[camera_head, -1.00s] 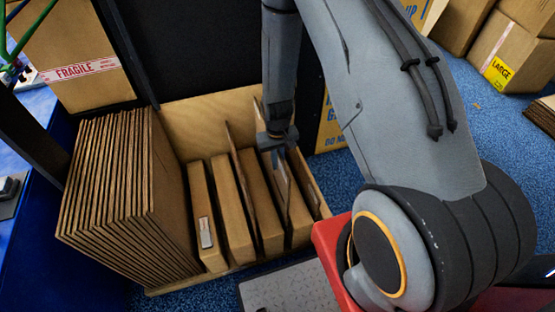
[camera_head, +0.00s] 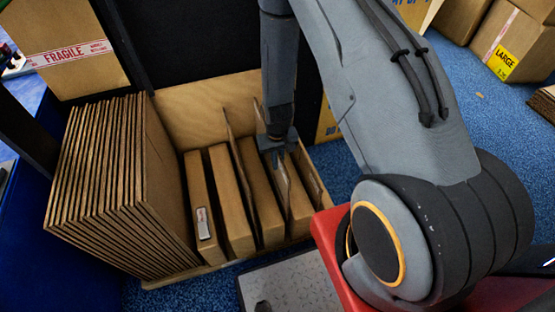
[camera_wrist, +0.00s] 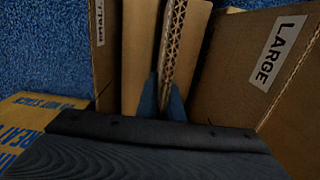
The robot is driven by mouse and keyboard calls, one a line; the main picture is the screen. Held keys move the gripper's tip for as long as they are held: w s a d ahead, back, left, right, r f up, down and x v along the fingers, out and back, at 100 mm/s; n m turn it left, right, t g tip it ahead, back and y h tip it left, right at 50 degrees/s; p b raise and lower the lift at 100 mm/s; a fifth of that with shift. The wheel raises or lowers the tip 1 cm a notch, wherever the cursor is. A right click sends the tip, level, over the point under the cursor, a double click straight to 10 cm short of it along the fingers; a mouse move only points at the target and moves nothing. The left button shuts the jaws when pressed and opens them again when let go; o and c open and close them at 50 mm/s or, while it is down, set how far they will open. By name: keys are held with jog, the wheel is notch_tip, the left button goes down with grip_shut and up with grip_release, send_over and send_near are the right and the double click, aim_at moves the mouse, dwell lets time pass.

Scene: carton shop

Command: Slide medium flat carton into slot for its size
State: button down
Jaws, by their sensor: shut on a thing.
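The medium flat carton (camera_head: 283,180) is a thin brown sheet standing on edge among the dividers of a wooden slotted rack (camera_head: 205,108). My gripper (camera_head: 277,140) is above the right part of the rack, shut on the carton's upper edge. In the wrist view my fingertips (camera_wrist: 162,102) are on either side of the carton's corrugated edge (camera_wrist: 173,45). A LARGE label (camera_wrist: 279,50) is on the brown panel to the right there. A partly cut-off label (camera_wrist: 100,22) is on the left. The carton's lower part is hidden between the dividers.
A thick stack of flat cartons (camera_head: 115,190) stands at the rack's left. Another thin sheet (camera_head: 243,170) stands in a slot left of my gripper. A box with FRAGILE tape (camera_head: 65,50) is behind. Boxes stand on the blue floor at upper right (camera_head: 515,45).

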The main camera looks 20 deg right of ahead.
aim_at(277, 172)
jog(key=shift+f+b, duration=1.7)
jog(key=shift+f, duration=1.6)
jog(key=c, duration=1.8)
grip_release()
jog(key=shift+r, duration=0.1)
jog(key=shift+r, duration=3.8)
jog(key=shift+r, duration=0.1)
